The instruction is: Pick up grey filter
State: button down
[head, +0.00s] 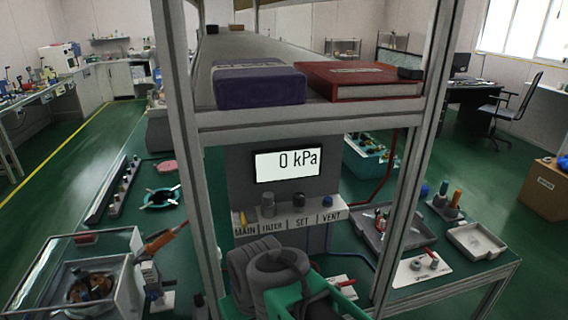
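A small grey cylinder (268,204), which looks like the grey filter, stands upright above the FILTER label on the panel ledge (288,228), below a display (288,164) reading 0 kPa. A similar grey part (299,199) stands to its right above the SET label. No fingertips of my gripper show in the head view, so I cannot see its state. Dark grey rounded shapes at the bottom centre, in front of the panel, look like links of my arm; they hide what is below the ledge.
Metal frame posts (187,150) stand on both sides of the panel. A shelf above holds a purple box (259,86) and a red binder (360,81). Right of the panel are a grey tray (372,238) and a white tray (476,240). A glass-sided case (125,275) stands left.

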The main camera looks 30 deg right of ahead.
aim_at(267, 202)
jog(key=u, duration=2.5)
jog(key=k, duration=0.65)
jog(key=z, duration=0.35)
